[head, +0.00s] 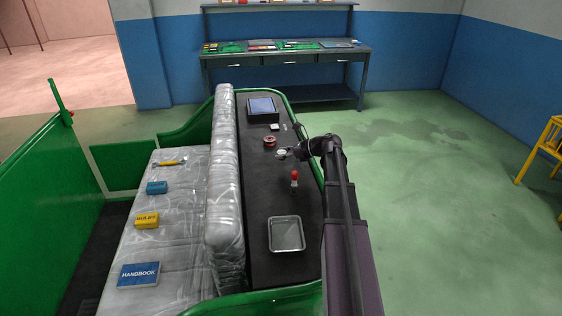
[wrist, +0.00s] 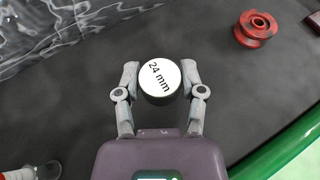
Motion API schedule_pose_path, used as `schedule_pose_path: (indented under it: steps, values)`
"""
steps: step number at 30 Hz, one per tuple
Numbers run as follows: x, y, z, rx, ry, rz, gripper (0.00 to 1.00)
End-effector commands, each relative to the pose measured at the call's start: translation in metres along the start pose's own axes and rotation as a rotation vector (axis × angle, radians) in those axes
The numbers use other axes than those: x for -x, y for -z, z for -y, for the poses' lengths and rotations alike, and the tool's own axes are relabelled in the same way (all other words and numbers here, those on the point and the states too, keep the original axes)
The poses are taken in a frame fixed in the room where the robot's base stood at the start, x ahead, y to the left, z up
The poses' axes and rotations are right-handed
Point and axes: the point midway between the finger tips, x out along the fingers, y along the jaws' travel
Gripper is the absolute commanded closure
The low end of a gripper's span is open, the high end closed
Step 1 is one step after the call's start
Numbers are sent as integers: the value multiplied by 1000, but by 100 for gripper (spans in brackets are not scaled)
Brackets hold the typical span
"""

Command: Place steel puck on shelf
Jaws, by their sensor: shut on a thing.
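The steel puck (wrist: 160,82) is a short round disc with a pale top marked "24 mm" and a dark side. In the wrist view it sits between the two fingers of my gripper (wrist: 161,76), which is shut on it. In the head view the puck (head: 281,153) shows small at the tip of my gripper (head: 287,151), over the dark shelf (head: 257,200) behind the wrapped seat back. I cannot tell whether the puck touches the surface below. The dark surface also fills much of the wrist view (wrist: 60,110).
A red spool (head: 269,141) lies close beyond the puck. A red-topped piece (head: 294,182) and a metal tray (head: 286,235) stand nearer. A tablet (head: 262,107) and a small white block (head: 275,127) lie farther off. The seat back (head: 225,190) and green rim (head: 308,161) border the surface.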

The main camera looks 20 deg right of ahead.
Motion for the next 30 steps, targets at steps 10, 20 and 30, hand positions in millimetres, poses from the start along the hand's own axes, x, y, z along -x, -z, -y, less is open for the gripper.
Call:
schedule_pose_path:
  steps: [10, 20, 30]
  values:
    - [-16, 23, 4, -1, 1, 1, 100]
    - [-20, 31, 4, -1, 1, 1, 100]
    - [-20, 33, 4, -1, 2, 1, 100]
